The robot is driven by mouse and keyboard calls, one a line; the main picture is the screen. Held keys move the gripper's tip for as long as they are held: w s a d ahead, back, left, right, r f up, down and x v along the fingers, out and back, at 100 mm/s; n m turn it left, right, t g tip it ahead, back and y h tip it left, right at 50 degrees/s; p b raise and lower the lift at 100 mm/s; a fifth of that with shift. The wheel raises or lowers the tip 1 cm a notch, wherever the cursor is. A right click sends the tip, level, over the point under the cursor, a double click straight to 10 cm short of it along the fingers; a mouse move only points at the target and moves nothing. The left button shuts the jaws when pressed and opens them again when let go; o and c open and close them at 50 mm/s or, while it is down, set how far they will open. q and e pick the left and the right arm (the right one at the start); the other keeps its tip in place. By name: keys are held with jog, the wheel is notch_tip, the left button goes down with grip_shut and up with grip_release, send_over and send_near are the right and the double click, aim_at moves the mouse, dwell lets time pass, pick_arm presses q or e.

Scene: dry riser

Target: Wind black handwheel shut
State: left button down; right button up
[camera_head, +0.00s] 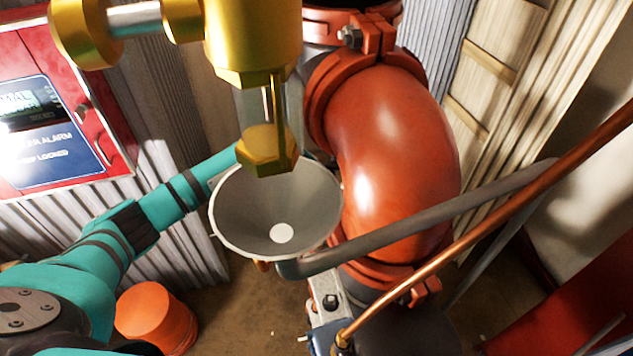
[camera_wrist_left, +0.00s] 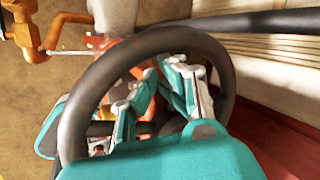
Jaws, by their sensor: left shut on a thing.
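The black handwheel (camera_wrist_left: 75,118) shows in the left wrist view as a thick dark ring across the middle. My left gripper (camera_wrist_left: 154,78) is at the wheel, its teal and grey fingers seen inside the ring. It is shut on the wheel, though the exact contact is hard to make out. In the head view my teal left arm comes in from the left and runs behind the grey funnel, and neither its gripper nor the handwheel can be made out there. My right gripper is in neither view.
A grey funnel (camera_head: 245,215) hangs under a brass valve (camera_head: 255,45). A large red pipe elbow (camera_head: 390,150) stands beside it. A grey bar and a copper pipe (camera_head: 500,225) cross at right. A red alarm panel (camera_head: 60,110) is at left, above an orange bucket (camera_head: 155,312).

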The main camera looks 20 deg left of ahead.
pick_arm(q)
jog(key=r+p, duration=0.1)
jog(key=r, duration=0.1)
jog(key=r+p, duration=0.3)
jog(key=shift+a+r, duration=0.3)
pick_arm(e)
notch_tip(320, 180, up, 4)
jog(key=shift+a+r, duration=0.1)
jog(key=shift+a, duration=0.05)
pick_arm(q)
jog(key=shift+d+f, duration=0.1)
